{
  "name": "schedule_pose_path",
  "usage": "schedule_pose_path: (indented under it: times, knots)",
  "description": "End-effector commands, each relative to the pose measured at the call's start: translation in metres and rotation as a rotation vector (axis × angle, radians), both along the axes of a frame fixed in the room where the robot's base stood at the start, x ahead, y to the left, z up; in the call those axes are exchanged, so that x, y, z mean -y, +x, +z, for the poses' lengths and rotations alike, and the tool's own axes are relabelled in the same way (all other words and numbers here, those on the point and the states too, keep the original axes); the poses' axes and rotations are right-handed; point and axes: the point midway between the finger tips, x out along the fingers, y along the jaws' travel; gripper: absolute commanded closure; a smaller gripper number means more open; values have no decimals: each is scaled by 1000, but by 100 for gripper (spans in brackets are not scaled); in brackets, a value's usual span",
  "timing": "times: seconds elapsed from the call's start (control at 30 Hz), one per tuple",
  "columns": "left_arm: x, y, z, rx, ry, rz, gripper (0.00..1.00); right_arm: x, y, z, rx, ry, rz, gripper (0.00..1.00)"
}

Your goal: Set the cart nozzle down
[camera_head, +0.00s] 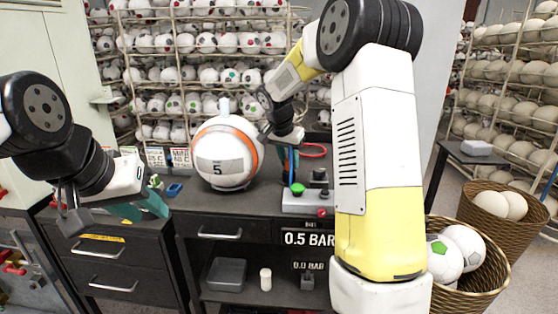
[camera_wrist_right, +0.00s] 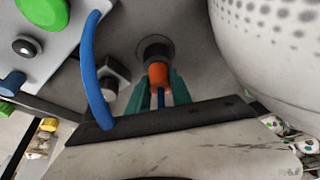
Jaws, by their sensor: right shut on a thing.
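My right gripper (camera_head: 291,162) is over the cart top beside the white ball, partly hidden behind its own wrist. In the right wrist view its teal fingers (camera_wrist_right: 158,95) are shut around the orange nozzle (camera_wrist_right: 158,75), with the blue hose (camera_wrist_right: 92,75) close by. The nozzle's far end meets a dark round socket (camera_wrist_right: 154,50) in the grey surface; I cannot tell how deep it sits. My left gripper (camera_head: 146,205) hangs over the left part of the bench, its teal fingers seen side-on, so their gap is unclear.
A white ball marked 5 with an orange stripe (camera_head: 224,155) stands on the dark bench (camera_head: 190,203). A control box with a green button (camera_head: 305,203) stands right of it. Baskets of balls (camera_head: 482,290) are at the right. Ball racks (camera_head: 200,75) fill the back.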

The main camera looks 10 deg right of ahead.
Motion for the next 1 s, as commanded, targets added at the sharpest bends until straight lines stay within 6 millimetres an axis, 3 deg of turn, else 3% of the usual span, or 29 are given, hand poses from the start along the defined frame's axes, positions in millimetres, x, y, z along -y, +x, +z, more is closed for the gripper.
schedule_pose_path:
  times: [0.03,0.13,0.53,0.67,1.0]
  knots:
    - [0,0,0,0,0,0,64,0,0,-1,0,0,0,72]
    - [0,0,0,0,0,0,64,0,0,-1,0,0,0,52]
    - [0,0,0,0,0,0,64,-1,-1,4,1,-1,0,52]
    - [0,0,0,0,0,0,64,-5,-6,22,3,0,0,52]
    - [0,0,0,0,0,0,64,-22,-27,88,4,1,0,52]
